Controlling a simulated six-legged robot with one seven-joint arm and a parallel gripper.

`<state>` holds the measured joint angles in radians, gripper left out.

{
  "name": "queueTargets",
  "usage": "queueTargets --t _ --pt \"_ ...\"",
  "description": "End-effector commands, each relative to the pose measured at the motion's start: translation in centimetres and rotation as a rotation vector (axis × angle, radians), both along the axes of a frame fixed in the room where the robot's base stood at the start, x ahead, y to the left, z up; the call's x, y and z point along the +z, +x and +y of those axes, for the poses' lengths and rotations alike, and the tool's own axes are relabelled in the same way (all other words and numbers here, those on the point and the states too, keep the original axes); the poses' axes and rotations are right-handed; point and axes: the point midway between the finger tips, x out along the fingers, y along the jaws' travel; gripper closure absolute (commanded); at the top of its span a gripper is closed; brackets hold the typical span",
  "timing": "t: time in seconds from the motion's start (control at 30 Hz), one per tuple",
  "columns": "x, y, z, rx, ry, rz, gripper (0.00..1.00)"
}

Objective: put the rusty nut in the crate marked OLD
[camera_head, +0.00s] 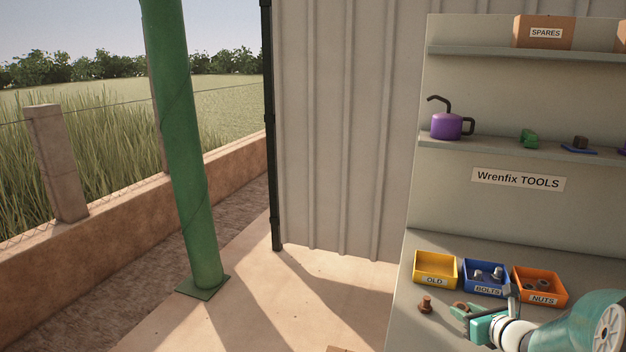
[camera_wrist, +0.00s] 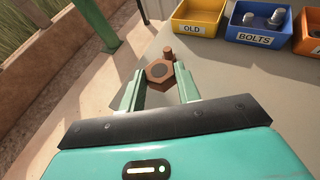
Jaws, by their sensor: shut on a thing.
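The rusty nut (camera_wrist: 151,77) is a brown hexagonal ring held between the fingertips of my gripper (camera_wrist: 158,82). In the head view the nut (camera_head: 459,305) shows only in part at the tip of my gripper (camera_head: 466,311). I cannot tell whether it touches the bench or is just above it. The yellow crate marked OLD (camera_head: 434,280) stands on the bench beyond the gripper, at the left of a row; it also shows in the wrist view (camera_wrist: 192,29). It looks empty in the head view.
A rusty bolt (camera_head: 425,305) stands on the bench (camera_head: 411,329) close to the nut. The blue BOLTS crate (camera_head: 487,290) and orange NUTS crate (camera_head: 542,299) hold metal parts, right of the OLD crate. The bench's left edge is near the bolt.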

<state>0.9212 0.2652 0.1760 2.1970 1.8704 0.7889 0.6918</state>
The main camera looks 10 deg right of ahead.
Motion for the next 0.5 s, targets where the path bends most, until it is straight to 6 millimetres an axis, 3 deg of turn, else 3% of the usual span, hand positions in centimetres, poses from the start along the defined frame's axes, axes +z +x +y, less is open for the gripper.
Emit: queueTargets --t 0.03,0.2,0.5 --pt "-0.2 1.2 2.6 0.027 0.000 0.001 0.92" --pt "-1.1 3.7 10.0 0.080 0.002 0.002 0.92" --pt "-3.2 4.8 22.4 0.167 0.001 0.003 0.92"
